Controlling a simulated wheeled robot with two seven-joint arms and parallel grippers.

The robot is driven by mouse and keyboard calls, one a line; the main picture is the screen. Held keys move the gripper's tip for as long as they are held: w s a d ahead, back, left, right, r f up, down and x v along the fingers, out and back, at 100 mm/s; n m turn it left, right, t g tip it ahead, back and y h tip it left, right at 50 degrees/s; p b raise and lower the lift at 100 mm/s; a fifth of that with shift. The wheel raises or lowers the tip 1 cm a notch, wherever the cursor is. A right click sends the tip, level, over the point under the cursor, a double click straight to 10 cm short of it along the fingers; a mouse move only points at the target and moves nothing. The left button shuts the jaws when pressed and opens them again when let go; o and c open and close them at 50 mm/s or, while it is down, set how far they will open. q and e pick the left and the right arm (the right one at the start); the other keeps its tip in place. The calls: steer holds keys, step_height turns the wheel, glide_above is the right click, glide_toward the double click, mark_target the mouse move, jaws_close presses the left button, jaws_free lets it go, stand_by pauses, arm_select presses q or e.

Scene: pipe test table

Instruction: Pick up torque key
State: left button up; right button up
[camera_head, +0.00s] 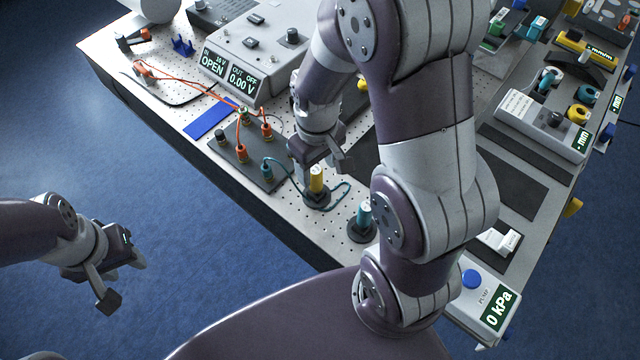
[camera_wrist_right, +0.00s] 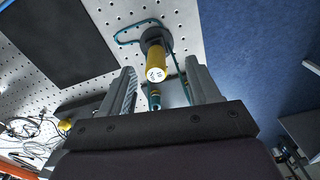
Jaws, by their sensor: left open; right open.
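A yellow-handled cylindrical tool (camera_head: 317,180), which may be the torque key, stands upright in a dark round holder near the table's front edge. A similar teal-handled tool (camera_head: 363,215) stands in another holder to its right. My right gripper (camera_head: 320,160) is open just above and behind the yellow tool. In the right wrist view the yellow handle (camera_wrist_right: 156,65) shows its marked end face, beyond and roughly between the open fingers (camera_wrist_right: 163,88). I cannot tell whether they touch it. My left gripper (camera_head: 122,280) is open and empty, off the table at the left.
A teal cable (camera_head: 340,190) loops around the yellow tool's holder. A dark terminal panel (camera_head: 245,160) with orange leads is close to its left. A power supply (camera_head: 250,50) stands behind. A pressure unit (camera_head: 485,300) is at the front right. My right arm hides part of the table.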

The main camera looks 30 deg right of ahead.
mark_target(316, 182)
steer(key=f, duration=0.1)
steer(key=w+f, duration=0.1)
steer(key=f, duration=0.1)
steer(key=w+f, duration=0.1)
steer(key=shift+w+a+f, duration=0.15)
steer(key=shift+a+f, duration=0.05)
steer(key=shift+f, duration=0.05)
steer(key=f, duration=0.2)
steer(key=s+d+f+p, duration=0.1)
steer(key=f, duration=0.1)
steer(key=shift+w+f, duration=0.1)
steer(key=shift+f, duration=0.1)
steer(key=shift+w+a, duration=0.1)
steer(key=shift+w, duration=0.15)
steer(key=c, duration=0.5)
arm_select(q)
steer(key=shift+w+a+r, duration=0.1)
steer(key=shift+w+r, duration=0.05)
steer(key=shift+w, duration=0.3)
steer(key=shift+w+a+r, duration=0.1)
steer(key=shift+w, duration=0.35)
arm_select(e)
steer(key=shift+s, duration=0.1)
jaws_close()
